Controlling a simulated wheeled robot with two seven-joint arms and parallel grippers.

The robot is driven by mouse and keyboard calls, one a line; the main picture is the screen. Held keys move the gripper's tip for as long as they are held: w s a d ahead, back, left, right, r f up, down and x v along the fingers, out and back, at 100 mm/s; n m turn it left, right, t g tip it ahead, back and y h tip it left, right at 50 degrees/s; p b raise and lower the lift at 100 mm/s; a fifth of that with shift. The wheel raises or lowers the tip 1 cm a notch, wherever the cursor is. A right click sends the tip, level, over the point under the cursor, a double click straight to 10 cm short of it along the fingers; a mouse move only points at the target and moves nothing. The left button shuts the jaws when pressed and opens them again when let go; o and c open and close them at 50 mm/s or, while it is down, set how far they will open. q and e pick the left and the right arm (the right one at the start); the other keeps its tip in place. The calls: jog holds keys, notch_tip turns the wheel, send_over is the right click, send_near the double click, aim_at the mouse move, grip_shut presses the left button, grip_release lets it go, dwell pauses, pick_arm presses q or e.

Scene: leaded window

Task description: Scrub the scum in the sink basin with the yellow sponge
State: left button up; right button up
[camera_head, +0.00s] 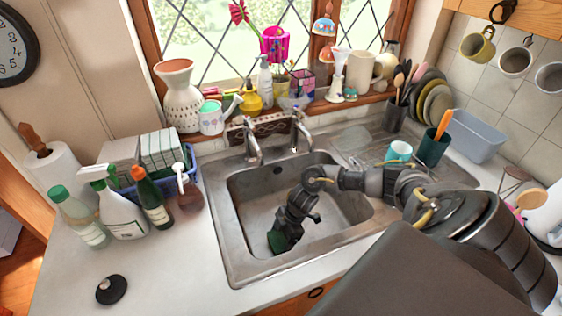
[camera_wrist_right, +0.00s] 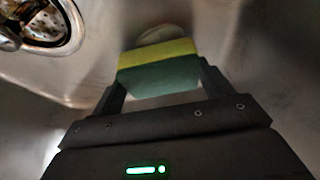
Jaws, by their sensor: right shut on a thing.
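The sink basin (camera_head: 256,199) is steel and sits under the window. My right gripper (camera_head: 285,238) reaches down inside it, low near the front left of the basin. In the right wrist view the gripper (camera_wrist_right: 160,78) is shut on the sponge (camera_wrist_right: 157,54), which has a yellow layer and a green layer. In the head view only a dark green bit shows at the fingertips. A pale round patch (camera_wrist_right: 166,33), perhaps scum, lies on the basin surface just beyond the sponge. I cannot tell whether the sponge touches it. My left gripper is not in view.
The drain (camera_wrist_right: 45,25) is at the upper left of the wrist view. Two taps (camera_head: 253,150) stand behind the basin. Bottles (camera_head: 122,215) and a blue basket (camera_head: 190,180) crowd the left counter. A teal cup (camera_head: 433,148) stands right of the sink.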

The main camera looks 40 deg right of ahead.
jog(key=shift+f+b, duration=0.35)
jog(key=shift+f, duration=0.3)
dwell(0.5)
jog(key=shift+s+d, duration=0.15)
jog(key=shift+d, duration=0.4)
jog(key=shift+w+a+f+p, duration=0.1)
jog(key=shift+a+p, duration=0.05)
jog(key=shift+a, duration=0.45)
jog(key=shift+w+a+f+p, duration=0.1)
jog(key=shift+a+p, duration=0.05)
jog(key=shift+a, duration=0.45)
jog(key=shift+s+d+r, duration=0.1)
jog(key=shift+s+d, duration=0.1)
jog(key=shift+d, duration=0.4)
jog(key=shift+s+d, duration=0.2)
jog(key=shift+d, duration=0.4)
jog(key=shift+w+a+r+p, duration=0.15)
jog(key=shift+w+a+p, duration=0.15)
jog(key=shift+a+p, duration=0.35)
jog(key=shift+w+a, duration=0.25)
jog(key=shift+a, duration=0.2)
jog(key=shift+d, duration=0.1)
